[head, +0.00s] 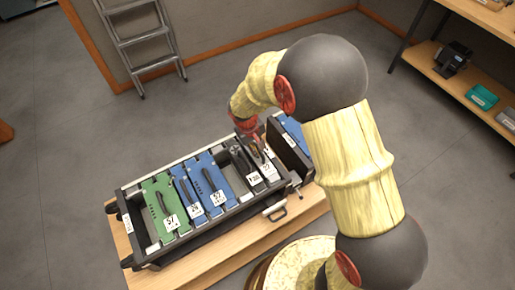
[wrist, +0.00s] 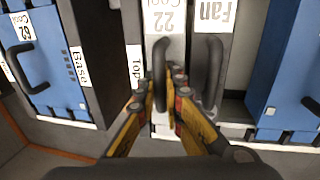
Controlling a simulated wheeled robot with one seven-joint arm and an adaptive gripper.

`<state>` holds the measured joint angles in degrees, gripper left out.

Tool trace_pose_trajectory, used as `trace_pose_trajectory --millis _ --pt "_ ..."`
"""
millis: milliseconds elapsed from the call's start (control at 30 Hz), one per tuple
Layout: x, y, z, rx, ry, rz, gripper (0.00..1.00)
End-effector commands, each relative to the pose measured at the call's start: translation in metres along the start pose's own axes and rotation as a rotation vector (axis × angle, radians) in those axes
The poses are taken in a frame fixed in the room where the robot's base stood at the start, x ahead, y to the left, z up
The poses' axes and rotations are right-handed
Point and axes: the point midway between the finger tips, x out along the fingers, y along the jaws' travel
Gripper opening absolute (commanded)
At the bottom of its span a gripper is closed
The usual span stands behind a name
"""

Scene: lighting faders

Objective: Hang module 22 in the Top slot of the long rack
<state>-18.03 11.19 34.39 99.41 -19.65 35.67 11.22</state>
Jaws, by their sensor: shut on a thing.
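Module 22 (wrist: 178,50) has a pale front with a "22 Cool" label and a dark loop handle (wrist: 160,62). In the head view my gripper (head: 250,128) is over the right end of the long rack (head: 128,222), and the arm partly covers that end. Module 22 stands beside the dark end wall with the "Top" label (wrist: 137,66), at the Top slot. I cannot tell whether it is fully seated.
The Fan module (wrist: 228,45) stands right beside module 22 in the wrist view. Green module 57 (head: 158,196) and blue modules (head: 213,175) fill slots further left in the head view. A second rack with a blue module (wrist: 50,60) adjoins the Top end.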

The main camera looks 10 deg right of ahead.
Motion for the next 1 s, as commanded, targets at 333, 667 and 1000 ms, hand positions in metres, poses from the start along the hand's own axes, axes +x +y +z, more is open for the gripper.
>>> trace_pose_trajectory --millis 333,667,1000 --pt "0.006 -0.001 -0.001 0.000 0.003 0.001 0.00" --pt "0.010 -0.002 -0.001 0.000 0.003 0.000 0.12" --pt "0.011 -0.002 0.000 0.000 0.001 0.000 0.30"
